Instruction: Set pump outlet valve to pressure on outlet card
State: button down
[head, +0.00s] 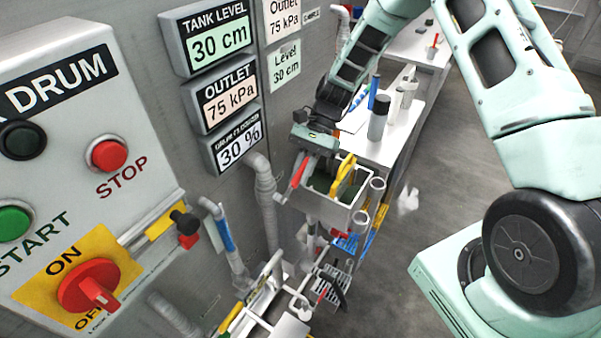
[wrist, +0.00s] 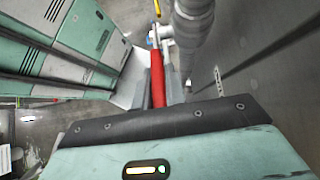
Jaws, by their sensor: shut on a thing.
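The outlet card (head: 283,15) on the wall reads "Outlet 75 kPa"; its top is cut off. The OUTLET display (head: 225,101) also reads 75 kPa. My gripper (head: 306,161) is at a red lever (head: 299,173) beside the grey wall pipe. In the wrist view the red lever (wrist: 157,82) lies between the two fingers of my gripper (wrist: 160,78), which are shut on it. The valve body is not clearly seen.
The TANK LEVEL display (head: 219,50) reads 30 cm and a lower display (head: 237,156) reads 30 %. A control box with a red STOP button (head: 107,154) stands at left. A grey bin (head: 328,208) with a yellow item is close to my gripper. Floor is clear at right.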

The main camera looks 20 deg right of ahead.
jog(key=c, duration=1.4)
grip_release()
jog(key=shift+c, duration=0.2)
jog(key=b+v, duration=0.5)
jog(key=v, duration=1.2)
jog(key=shift+d+r, duration=0.15)
jog(key=shift+d, duration=0.05)
